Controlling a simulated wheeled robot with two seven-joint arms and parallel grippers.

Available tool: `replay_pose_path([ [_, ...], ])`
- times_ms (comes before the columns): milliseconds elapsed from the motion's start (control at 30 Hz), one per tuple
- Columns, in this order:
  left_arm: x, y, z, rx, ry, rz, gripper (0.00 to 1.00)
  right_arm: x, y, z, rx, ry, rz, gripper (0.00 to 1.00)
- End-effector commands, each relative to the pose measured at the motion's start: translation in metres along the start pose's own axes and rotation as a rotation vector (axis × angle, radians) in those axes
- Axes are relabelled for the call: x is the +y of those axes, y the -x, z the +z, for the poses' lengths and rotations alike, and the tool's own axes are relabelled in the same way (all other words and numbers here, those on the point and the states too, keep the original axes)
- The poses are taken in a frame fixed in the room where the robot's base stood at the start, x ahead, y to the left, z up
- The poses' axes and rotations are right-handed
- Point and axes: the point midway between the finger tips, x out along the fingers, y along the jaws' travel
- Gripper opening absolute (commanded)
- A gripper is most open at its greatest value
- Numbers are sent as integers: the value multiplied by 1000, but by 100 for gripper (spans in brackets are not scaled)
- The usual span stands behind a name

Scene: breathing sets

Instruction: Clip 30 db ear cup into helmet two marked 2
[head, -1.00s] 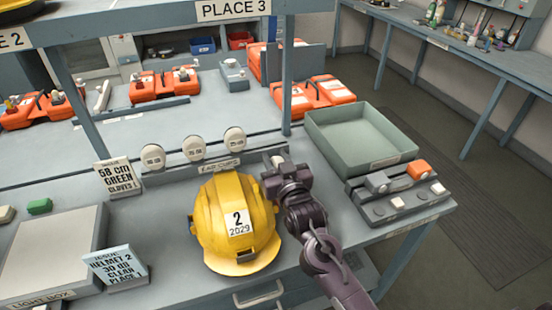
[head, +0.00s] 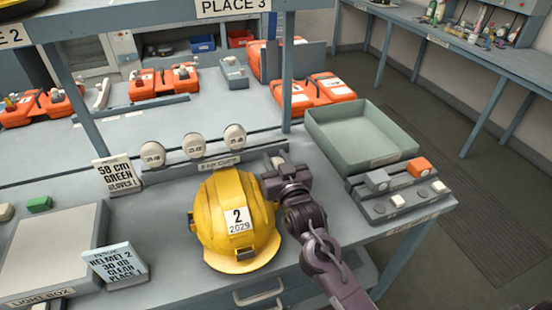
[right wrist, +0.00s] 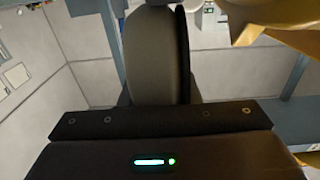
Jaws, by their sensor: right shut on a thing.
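The yellow helmet (head: 212,215) marked 2 2029 sits on the bench, its brim toward me. My right gripper (head: 284,172) is just right of the helmet's upper side. In the right wrist view my right gripper (right wrist: 155,105) is shut on a grey rounded ear cup (right wrist: 148,55) with a dark pad along its right side. The helmet's yellow edge (right wrist: 270,22) shows at upper right there, apart from the cup. The held cup's db marking is not visible. My left gripper is not in view.
Three pale ear cups (head: 194,146) stand on the rack behind the helmet; their markings are blurred. A green-grey tray (head: 360,135) and a switch panel (head: 400,195) are at right. A light box (head: 50,250) is at left.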

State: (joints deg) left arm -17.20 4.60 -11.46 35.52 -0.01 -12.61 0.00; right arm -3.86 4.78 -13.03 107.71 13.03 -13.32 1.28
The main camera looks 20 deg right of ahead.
Motion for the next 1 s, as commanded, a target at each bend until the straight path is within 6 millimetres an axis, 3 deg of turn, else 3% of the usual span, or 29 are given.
replay_pose_path([
  [1000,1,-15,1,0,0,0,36,0,0,26,0,0,0,1],
])
